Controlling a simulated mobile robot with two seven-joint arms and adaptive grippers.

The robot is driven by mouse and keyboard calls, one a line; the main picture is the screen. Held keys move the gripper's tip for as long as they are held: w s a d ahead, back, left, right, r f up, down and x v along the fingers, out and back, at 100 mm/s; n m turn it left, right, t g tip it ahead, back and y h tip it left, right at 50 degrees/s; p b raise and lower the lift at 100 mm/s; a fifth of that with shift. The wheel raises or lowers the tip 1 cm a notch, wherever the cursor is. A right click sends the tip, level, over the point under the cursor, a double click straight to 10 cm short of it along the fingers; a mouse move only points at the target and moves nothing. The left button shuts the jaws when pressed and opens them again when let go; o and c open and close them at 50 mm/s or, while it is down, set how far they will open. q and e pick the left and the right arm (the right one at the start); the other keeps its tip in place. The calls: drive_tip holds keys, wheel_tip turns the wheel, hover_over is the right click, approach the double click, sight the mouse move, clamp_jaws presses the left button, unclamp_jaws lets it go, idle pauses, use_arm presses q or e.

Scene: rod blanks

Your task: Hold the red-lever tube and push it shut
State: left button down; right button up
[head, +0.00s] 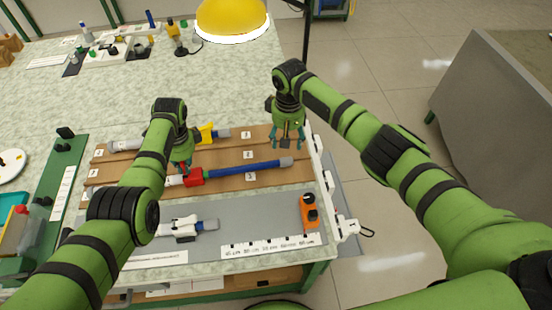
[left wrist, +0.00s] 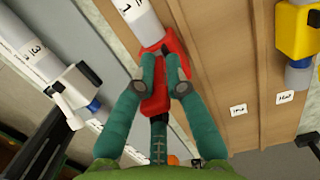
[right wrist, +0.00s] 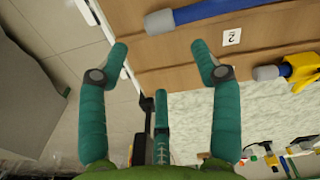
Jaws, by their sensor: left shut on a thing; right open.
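The red-lever tube lies along the brown board, with its red lever collar (head: 194,177) near the middle. Its blue inner rod (head: 240,167) sticks out well to the right and ends in a grey tip (head: 286,161). My left gripper (head: 182,166) is shut on the tube at the red collar. In the left wrist view its fingers (left wrist: 160,84) close over the red part (left wrist: 154,104), beside the pale outer tube (left wrist: 146,24). My right gripper (head: 287,143) is open and empty above the board's right end. Its view shows the grey tip (right wrist: 160,22) beyond the spread fingers (right wrist: 158,50).
A yellow-lever tube (head: 207,132) lies behind on the same board (head: 225,150). A white-lever tube (head: 185,228) lies in front on a grey mat, near a printed ruler (head: 270,246) and an orange device (head: 309,211). A yellow lamp (head: 232,18) hangs over the back.

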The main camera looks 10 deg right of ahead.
drive_tip(key=n, duration=0.5)
drive_tip(key=n+t, duration=0.4)
drive_tip(key=n, duration=2.4)
approach(287, 162)
drive_tip(key=x, duration=0.9)
drive_tip(key=shift+f, duration=0.1)
drive_tip(key=shift+a, duration=0.1)
clamp_jaws()
